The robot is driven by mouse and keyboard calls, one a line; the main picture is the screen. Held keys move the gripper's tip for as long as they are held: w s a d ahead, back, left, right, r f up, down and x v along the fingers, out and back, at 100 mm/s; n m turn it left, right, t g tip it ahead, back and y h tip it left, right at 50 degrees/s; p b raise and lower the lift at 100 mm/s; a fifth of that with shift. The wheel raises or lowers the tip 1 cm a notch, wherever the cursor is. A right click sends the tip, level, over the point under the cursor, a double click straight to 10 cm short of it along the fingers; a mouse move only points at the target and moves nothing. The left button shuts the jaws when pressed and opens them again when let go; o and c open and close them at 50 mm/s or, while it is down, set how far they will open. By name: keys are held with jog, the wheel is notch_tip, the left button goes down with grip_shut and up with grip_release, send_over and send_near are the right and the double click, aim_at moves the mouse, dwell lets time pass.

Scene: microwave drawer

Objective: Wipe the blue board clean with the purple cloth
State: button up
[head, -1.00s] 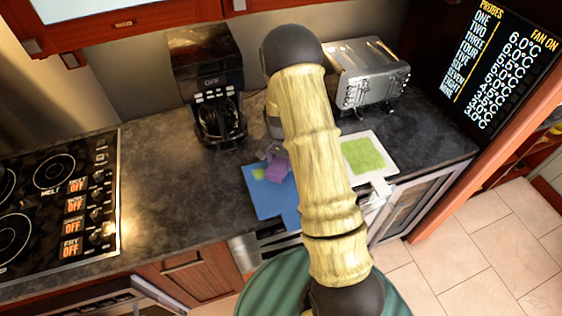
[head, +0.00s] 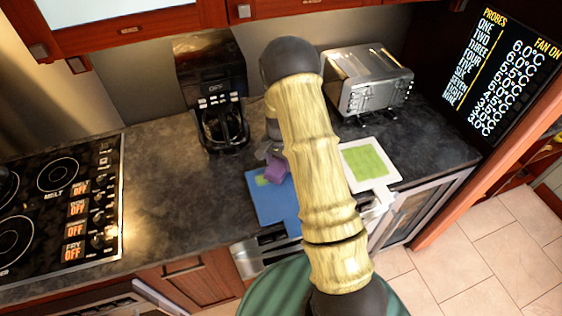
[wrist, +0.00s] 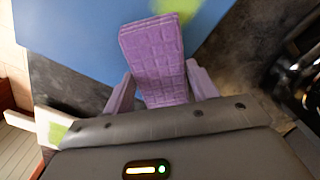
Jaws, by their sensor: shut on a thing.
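The purple cloth (wrist: 157,55), a thick textured block, is held between the two fingers of my gripper (wrist: 160,78). In the head view the cloth (head: 277,170) is at the far part of the blue board (head: 272,204), partly hidden by my arm. The blue board lies on the counter and also fills the top of the wrist view (wrist: 75,35). A green mark (head: 262,181) is on the board just left of the cloth. In the wrist view green (wrist: 178,7) shows just past the cloth's end. I cannot tell whether the cloth touches the board.
A white board (head: 384,155) with a green patch lies right of my arm. A coffee maker (head: 212,95) and a toaster (head: 372,80) stand at the back. A cooktop (head: 60,200) is at the left. The counter (head: 175,190) between cooktop and blue board is clear.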

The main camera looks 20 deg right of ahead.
aim_at(277, 177)
jog(key=shift+a, duration=1.15)
jog(key=shift+s, duration=0.2)
jog(key=shift+s, duration=0.95)
jog(key=shift+s, duration=1.1)
jog(key=shift+s, duration=1.1)
jog(key=shift+s+b, duration=0.4)
jog(key=shift+s, duration=0.65)
